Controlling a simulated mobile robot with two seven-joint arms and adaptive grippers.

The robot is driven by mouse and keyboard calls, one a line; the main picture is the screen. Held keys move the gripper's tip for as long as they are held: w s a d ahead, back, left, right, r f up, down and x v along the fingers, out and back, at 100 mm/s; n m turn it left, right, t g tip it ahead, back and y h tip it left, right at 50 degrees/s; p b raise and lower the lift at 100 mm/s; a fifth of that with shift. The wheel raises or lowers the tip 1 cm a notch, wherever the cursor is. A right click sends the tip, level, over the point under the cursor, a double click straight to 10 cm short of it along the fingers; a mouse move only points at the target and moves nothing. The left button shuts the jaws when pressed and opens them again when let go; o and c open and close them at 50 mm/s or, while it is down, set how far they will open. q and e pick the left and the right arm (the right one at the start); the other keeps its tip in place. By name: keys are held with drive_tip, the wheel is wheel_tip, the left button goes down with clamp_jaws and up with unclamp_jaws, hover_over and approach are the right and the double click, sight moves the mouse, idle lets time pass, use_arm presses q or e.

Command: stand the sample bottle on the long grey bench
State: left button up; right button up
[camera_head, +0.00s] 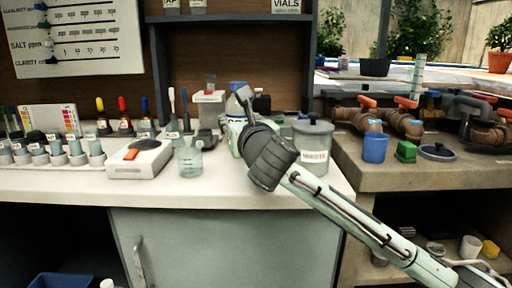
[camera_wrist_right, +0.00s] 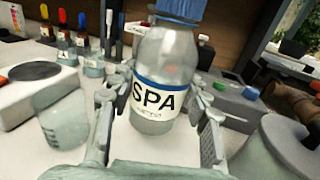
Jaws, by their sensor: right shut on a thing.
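The sample bottle (camera_wrist_right: 168,65) is clear, with a blue-striped white label reading SPA. It fills the middle of the right wrist view, its top cut off by the frame. In the head view the bottle (camera_head: 236,130) is mostly hidden behind my right gripper (camera_head: 242,114). The gripper's fingers (camera_wrist_right: 155,103) are closed on the bottle's two sides. The bottle looks about upright; I cannot tell whether its base touches the pale counter. A long greyish bench (camera_head: 362,180) with pipework stands at the right in the head view. My left gripper is not in view.
A lidded grey pot (camera_head: 314,145) stands close right of the gripper. A beaker (camera_head: 189,160) and a white device (camera_head: 139,158) stand to the left. On the greyish bench are a blue cup (camera_head: 375,148), a green block (camera_head: 406,151) and valves.

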drive_tip(key=d, duration=0.1)
drive_tip(key=d+f, duration=0.1)
drive_tip(key=w+d+f, duration=0.1)
drive_tip(key=shift+w+d+f, duration=0.1)
drive_tip(key=shift+d+f, duration=0.15)
drive_tip(key=shift+d, duration=0.15)
wheel_tip(320, 180, down, 3)
drive_tip(key=shift+f, duration=0.45)
drive_tip(key=o, duration=0.8)
drive_tip(key=shift+f, duration=0.1)
drive_tip(key=o, duration=0.4)
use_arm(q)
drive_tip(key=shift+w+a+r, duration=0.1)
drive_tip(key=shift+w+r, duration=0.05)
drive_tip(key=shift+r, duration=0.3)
use_arm(e)
drive_tip(key=shift+o, duration=0.2)
